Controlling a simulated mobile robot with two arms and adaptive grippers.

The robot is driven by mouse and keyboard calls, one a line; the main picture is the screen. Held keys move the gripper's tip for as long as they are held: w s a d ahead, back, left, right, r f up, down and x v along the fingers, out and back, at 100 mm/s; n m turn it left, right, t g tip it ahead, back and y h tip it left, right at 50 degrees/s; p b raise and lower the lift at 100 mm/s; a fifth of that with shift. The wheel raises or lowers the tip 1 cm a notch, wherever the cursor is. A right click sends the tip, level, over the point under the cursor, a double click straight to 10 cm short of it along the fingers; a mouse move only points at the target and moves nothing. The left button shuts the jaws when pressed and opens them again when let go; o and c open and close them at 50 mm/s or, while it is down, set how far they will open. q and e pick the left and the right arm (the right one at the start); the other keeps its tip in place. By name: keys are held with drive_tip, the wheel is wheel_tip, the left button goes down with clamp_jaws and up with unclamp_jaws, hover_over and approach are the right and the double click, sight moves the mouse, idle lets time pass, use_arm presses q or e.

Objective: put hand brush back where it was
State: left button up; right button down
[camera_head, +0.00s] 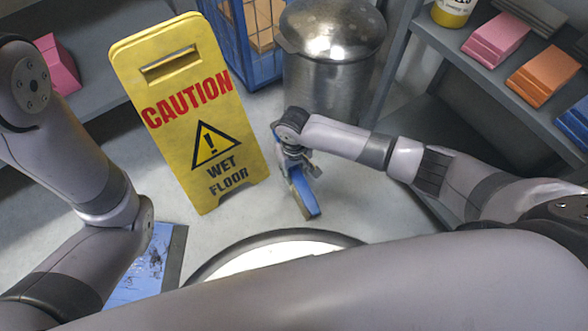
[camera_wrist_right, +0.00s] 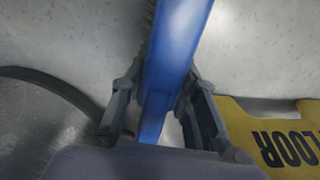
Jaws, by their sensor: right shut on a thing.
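I cannot tell from these views where the brush was before.
A yellow wet floor sign (camera_head: 190,110) stands left of the brush. A metal bin (camera_head: 330,75) and a blue crate (camera_head: 232,45) stand behind. A shelf (camera_head: 480,82) with pink and orange blocks is at the right. A blue mat (camera_head: 140,275) lies at lower left.

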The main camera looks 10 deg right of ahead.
drive_tip(key=shift+f, duration=0.5)
drive_tip(key=c, duration=1.2)
unclamp_jaws()
drive_tip(key=shift+o, duration=0.2)
wheel_tip(320, 180, up, 12)
drive_tip(key=shift+f, duration=0.1)
